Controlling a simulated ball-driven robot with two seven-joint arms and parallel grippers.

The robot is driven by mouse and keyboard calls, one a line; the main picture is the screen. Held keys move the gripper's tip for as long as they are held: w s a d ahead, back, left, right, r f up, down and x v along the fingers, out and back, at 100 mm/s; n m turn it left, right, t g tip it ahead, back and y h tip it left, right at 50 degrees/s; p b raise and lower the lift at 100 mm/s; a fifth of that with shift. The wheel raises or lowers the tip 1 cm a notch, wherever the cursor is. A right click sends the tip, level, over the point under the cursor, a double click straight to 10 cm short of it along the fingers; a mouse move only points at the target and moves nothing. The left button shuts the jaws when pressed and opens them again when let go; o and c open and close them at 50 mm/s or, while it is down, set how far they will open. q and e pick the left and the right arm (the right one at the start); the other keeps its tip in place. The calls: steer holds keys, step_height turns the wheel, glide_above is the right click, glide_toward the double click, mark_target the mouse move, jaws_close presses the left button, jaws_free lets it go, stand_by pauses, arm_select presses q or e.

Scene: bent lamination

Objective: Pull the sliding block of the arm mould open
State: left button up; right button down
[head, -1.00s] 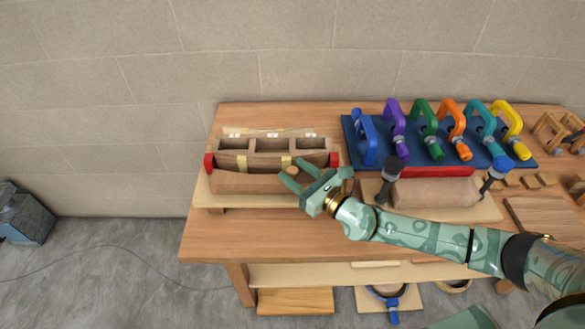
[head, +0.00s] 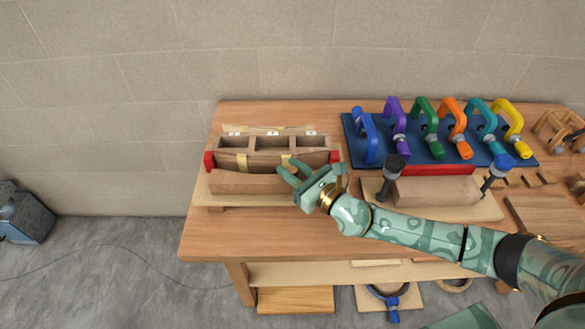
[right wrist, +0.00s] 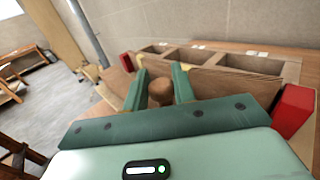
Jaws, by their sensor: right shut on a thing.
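The arm mould (head: 318,158) is a wooden form with open compartments and red end pieces, at the left of the bench. Its sliding block (head: 245,183) is the long wooden piece along the front. My right gripper (head: 289,171) reaches in from the right and is shut at the block's round wooden knob. In the right wrist view, the knob (right wrist: 161,91) sits between the two green fingers (right wrist: 160,88). In the head view the fingers hide the knob. I cannot tell how wide any gap behind the block is. My left gripper is not in view.
A blue rack (head: 430,150) with several coloured clamps stands at the back right. The bench top (head: 225,237) in front of the mould is clear.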

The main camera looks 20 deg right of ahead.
steer(key=c, duration=1.2)
jaws_free()
steer(key=b+v, duration=0.1)
steer(key=v, duration=1.5)
steer(key=shift+s, duration=0.2)
